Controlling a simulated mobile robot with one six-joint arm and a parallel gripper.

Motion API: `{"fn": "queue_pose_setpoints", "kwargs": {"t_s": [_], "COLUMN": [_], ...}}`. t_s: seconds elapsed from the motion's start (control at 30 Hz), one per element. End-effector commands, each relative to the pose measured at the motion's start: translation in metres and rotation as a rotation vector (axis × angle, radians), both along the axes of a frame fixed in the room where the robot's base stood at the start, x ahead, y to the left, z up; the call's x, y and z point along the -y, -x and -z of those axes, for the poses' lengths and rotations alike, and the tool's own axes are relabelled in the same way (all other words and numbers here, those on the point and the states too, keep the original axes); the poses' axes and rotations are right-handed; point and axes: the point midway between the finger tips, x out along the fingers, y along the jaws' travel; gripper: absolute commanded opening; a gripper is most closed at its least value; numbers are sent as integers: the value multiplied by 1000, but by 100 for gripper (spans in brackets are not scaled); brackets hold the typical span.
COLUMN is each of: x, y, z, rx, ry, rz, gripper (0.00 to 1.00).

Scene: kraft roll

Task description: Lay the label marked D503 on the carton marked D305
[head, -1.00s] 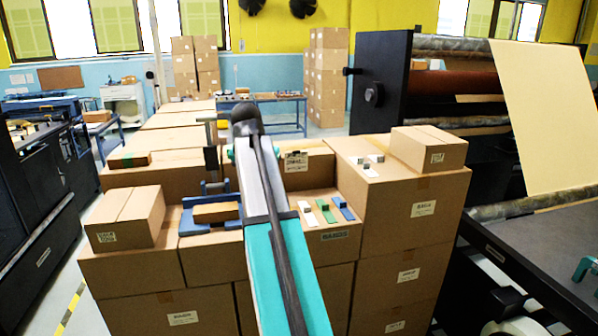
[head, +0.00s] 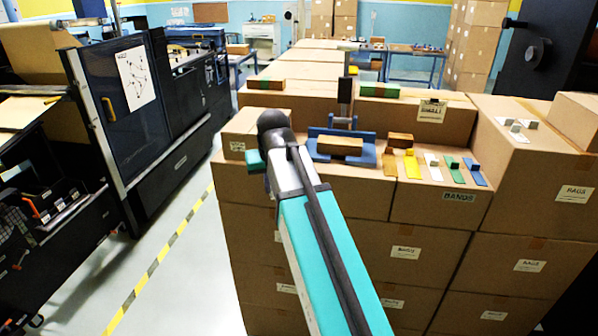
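I cannot read D503 or D305 on anything here. Small tabbed strips lie in a row on a front carton marked BANDS (head: 459,197): yellow (head: 412,167), white (head: 433,170), green (head: 455,172) and blue (head: 475,175). Three small whitish tabbed pieces (head: 515,127) lie on the taller carton to the right. Smaller labelled cartons stand on the stack at left (head: 262,125) and far right (head: 580,115); another labelled carton (head: 405,117) is behind the strips. Their print is too small to read. My teal arm rises across the middle; my gripper is not visible.
A blue stand (head: 367,152) holding a brown block (head: 340,147) is beside the strips, with a small brown block (head: 400,140) to its right. Dark machines (head: 130,105) line the left. Clear floor (head: 180,270) with a yellow-black stripe lies between them and the cartons.

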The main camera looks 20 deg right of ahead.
Motion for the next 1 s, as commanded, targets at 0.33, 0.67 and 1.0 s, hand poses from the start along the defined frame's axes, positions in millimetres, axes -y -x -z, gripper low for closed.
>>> {"fn": "queue_pose_setpoints", "kwargs": {"t_s": [0.33, 0.67, 1.0], "x": [-39, -49, -50], "y": [4, 5, 5], "z": [68, 87, 86], "rx": [0, 1, 1], "ry": [0, 0, 0], "rz": [-95, -122, -123], "gripper": [0, 0, 0]}}
